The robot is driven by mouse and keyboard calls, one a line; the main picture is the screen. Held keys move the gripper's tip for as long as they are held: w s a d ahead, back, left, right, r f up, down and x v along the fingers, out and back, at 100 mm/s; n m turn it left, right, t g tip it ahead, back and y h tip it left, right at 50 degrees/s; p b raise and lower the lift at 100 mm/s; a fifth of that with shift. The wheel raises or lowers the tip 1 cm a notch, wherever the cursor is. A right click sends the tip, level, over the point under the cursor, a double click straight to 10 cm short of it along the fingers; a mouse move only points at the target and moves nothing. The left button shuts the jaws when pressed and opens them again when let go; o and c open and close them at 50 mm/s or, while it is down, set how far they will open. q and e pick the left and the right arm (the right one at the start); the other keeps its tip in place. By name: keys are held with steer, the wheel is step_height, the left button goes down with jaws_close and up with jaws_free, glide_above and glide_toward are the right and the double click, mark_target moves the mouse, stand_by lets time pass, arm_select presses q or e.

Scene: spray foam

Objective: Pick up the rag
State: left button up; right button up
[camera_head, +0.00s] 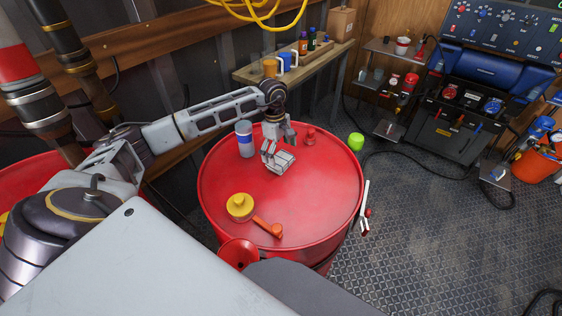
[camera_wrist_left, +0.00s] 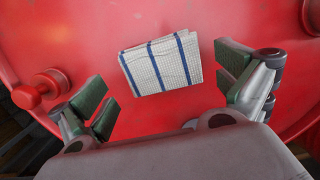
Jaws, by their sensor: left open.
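The rag (camera_wrist_left: 160,62) is folded flat, white with blue stripes and a fine grid. It lies on the red drum top (camera_wrist_left: 70,20). In the head view the rag (camera_head: 284,163) shows partly behind a finger of my left gripper (camera_head: 278,143). In the left wrist view my left gripper (camera_wrist_left: 165,88) has its fingers spread wide, with the rag between and just beyond them. The fingers look apart from the rag. I cannot tell the exact height above it. My right gripper is not in view.
A shelf with mugs (camera_head: 270,67) is behind. The drum's right side is clear. A green object (camera_head: 356,141) is beyond its edge.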

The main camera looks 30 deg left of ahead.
mark_target(283, 159)
arm_select(q)
step_height(283, 159, down, 2)
steer(key=shift+d+f, duration=0.15)
steer(key=shift+f, duration=0.3)
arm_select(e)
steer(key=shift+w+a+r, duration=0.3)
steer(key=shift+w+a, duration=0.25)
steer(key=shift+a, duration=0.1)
arm_select(q)
steer(key=c, duration=0.6)
steer(key=shift+c, duration=0.9)
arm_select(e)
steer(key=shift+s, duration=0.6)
arm_select(q)
steer(key=shift+r, duration=0.15)
